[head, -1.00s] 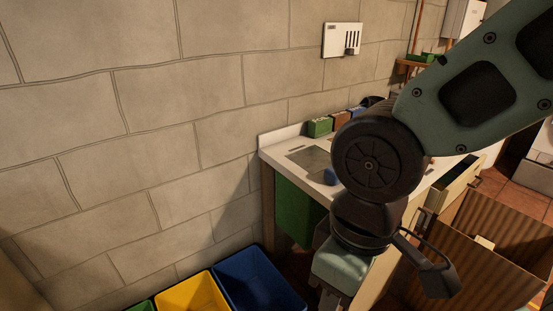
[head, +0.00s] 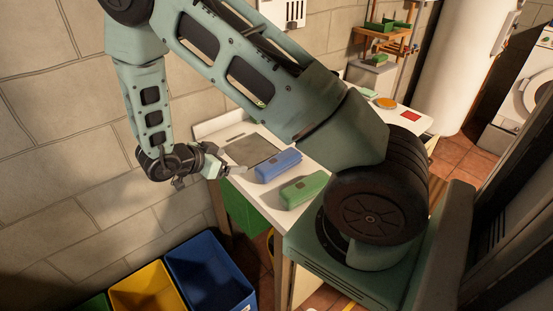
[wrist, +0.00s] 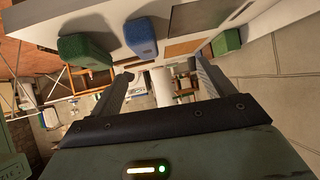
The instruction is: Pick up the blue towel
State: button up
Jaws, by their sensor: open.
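The blue towel (head: 278,165) is a rolled bundle lying on the white worktop (head: 230,130). It also shows in the upper middle of the wrist view (wrist: 141,38). A similar green bundle (head: 303,189) lies in front of it, and shows left of it in the wrist view (wrist: 82,48). My gripper (head: 212,174) is left of the blue towel, by the worktop's left end and apart from the towel. In the wrist view its two fingers (wrist: 163,86) are spread, with nothing held between them. My arm hides part of the worktop's back.
Blue (head: 210,275) and yellow (head: 148,287) bins stand on the floor by the block wall (head: 60,190). A dark panel (head: 247,149) is on the worktop behind the towel. A red square (head: 410,117) and an orange disc (head: 385,103) lie at its far end.

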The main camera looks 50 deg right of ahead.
jog(key=s+d+m+g, duration=0.1)
jog(key=s+d+g, duration=0.1)
jog(key=p, duration=0.3)
send_near(278, 159)
jog(key=shift+h, duration=0.3)
jog(key=x, duration=0.4)
jog(key=shift+s+a+f, duration=0.15)
jog(key=shift+s+f, duration=0.05)
jog(key=shift+f, duration=0.1)
jog(key=p+x, duration=0.2)
jog(key=x, duration=0.3)
jog(key=shift+r, duration=0.1)
jog(key=shift+d+f+p, duration=0.3)
jog(key=shift+d+f, duration=0.05)
jog(key=shift+d, duration=0.2)
jog(key=c, duration=1.1)
